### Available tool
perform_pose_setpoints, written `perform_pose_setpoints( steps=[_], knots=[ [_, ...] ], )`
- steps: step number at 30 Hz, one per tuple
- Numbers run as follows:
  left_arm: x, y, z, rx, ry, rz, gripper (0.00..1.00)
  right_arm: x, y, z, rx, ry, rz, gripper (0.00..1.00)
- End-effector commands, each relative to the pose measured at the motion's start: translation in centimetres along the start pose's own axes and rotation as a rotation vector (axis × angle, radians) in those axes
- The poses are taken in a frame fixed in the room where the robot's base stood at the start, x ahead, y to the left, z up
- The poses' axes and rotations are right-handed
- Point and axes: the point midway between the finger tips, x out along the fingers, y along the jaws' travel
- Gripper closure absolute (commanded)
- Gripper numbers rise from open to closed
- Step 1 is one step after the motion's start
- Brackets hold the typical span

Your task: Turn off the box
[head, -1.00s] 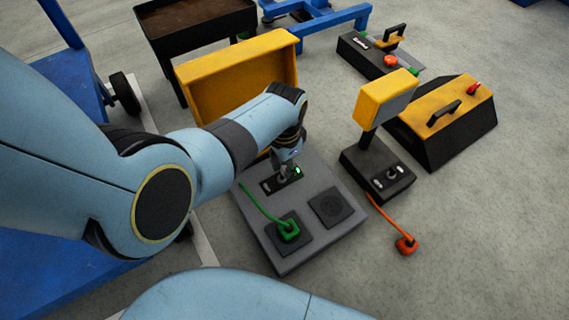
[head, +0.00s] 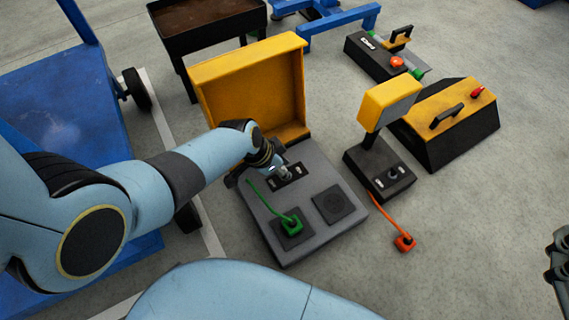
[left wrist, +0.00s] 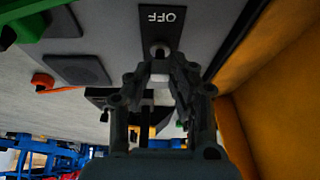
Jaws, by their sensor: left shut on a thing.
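The box is a grey panel (head: 316,163) with an open yellow lid (head: 248,85) standing behind it. A small black switch plate (head: 296,170) sits near its back edge. In the left wrist view the plate reads OFF (left wrist: 162,15), with a light metal switch lever (left wrist: 160,49) below the word. My left gripper (head: 284,174) is over the plate. In the left wrist view its fingers (left wrist: 160,74) are closed together around the lever's end, which they partly hide. My right gripper (head: 558,262) shows only partly at the right edge, and its jaw opening is unclear.
A green plug (head: 292,226) and a dark square pad (head: 333,204) are on the panel's front. A black stand with a yellow head (head: 389,102), an orange plug (head: 404,242) and a black-yellow case (head: 455,120) are to the right. A blue cart (head: 70,110) is left.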

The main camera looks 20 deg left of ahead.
Motion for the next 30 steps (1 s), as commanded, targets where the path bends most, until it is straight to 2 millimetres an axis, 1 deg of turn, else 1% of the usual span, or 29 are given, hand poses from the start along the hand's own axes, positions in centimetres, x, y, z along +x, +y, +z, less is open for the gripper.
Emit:
perform_pose_setpoints(
  steps=[10,11,15,25,28,30],
  knots=[
    [0.0,0.1,0.1,0.000,0.010,0.000,1.00,0.1,0.0,-0.2,-0.001,0.008,0.000,1.00],
    [0.0,0.1,0.1,0.000,0.010,0.000,0.76,0.1,0.0,-0.2,-0.001,0.008,0.000,1.00],
    [0.0,0.0,0.1,0.000,0.009,0.000,0.58,0.1,0.0,-0.2,-0.001,0.009,0.000,1.00],
    [-0.2,0.0,0.1,0.000,0.010,0.000,0.58,0.1,0.0,-0.3,-0.001,0.009,-0.001,1.00],
    [-0.8,0.0,0.1,-0.001,0.011,-0.001,0.58,0.1,0.0,-0.3,-0.001,0.009,-0.001,1.00],
    [-1.6,0.0,0.1,0.000,0.011,-0.001,0.58,0.1,0.0,-0.2,-0.001,0.009,0.000,1.00]
  ],
)
